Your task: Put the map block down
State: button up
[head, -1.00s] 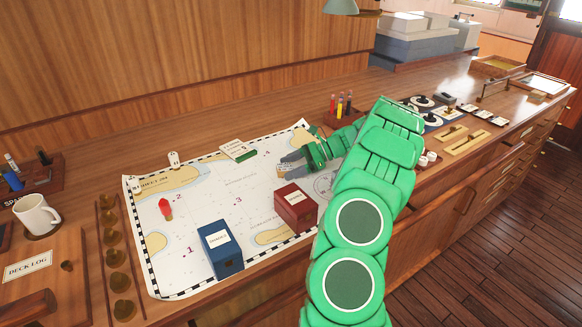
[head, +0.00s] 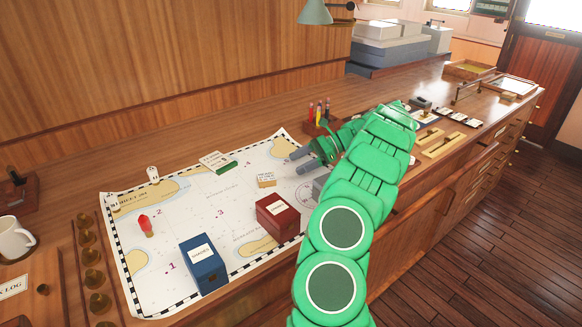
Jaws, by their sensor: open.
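A small tan block with a white label (head: 266,180) lies on the chart (head: 200,205); it appears to be the map block, though its lettering is too small to read. My gripper (head: 298,160) is open, up and right of this block, with its grey fingers pointing left. Nothing shows between the fingers, and a gap separates them from the block. My green arm hides the right part of the chart.
A red box (head: 277,217), a blue box (head: 204,264), a green labelled block (head: 217,162) and a red marker (head: 145,226) are on the chart. A pen holder (head: 318,120) stands behind my gripper. Brass knobs (head: 92,278) line the left.

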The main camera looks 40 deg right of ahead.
jog(key=shift+v, duration=0.75)
jog(key=a+r+n+g, duration=0.25)
jog(key=a+r, duration=0.25)
jog(key=a, duration=0.5)
jog(key=a+r+n+g, duration=0.2)
jog(key=a+r+n, duration=0.2)
jog(key=a, duration=0.7)
jog(key=s+a+r+n+g+h, duration=0.1)
jog(key=s+a+r+n+h, duration=0.2)
jog(key=a, duration=0.4)
jog(key=s+a+r+n+g+h, duration=0.1)
jog(key=s+a+n, duration=0.1)
jog(key=s+a, duration=0.5)
jog(key=s+a+n+g+h, duration=0.1)
jog(key=s+a+n+h, duration=0.45)
jog(key=s, duration=0.85)
jog(key=s+f+n+h, duration=0.1)
jog(key=s+f+n, duration=0.1)
jog(key=s, duration=0.5)
jog(key=s+f+n+h, duration=0.2)
jog(key=s+f+n, duration=0.1)
jog(key=s, duration=0.4)
jog(key=shift+s+d+t, duration=0.3)
jog(key=shift+d+t, duration=0.05)
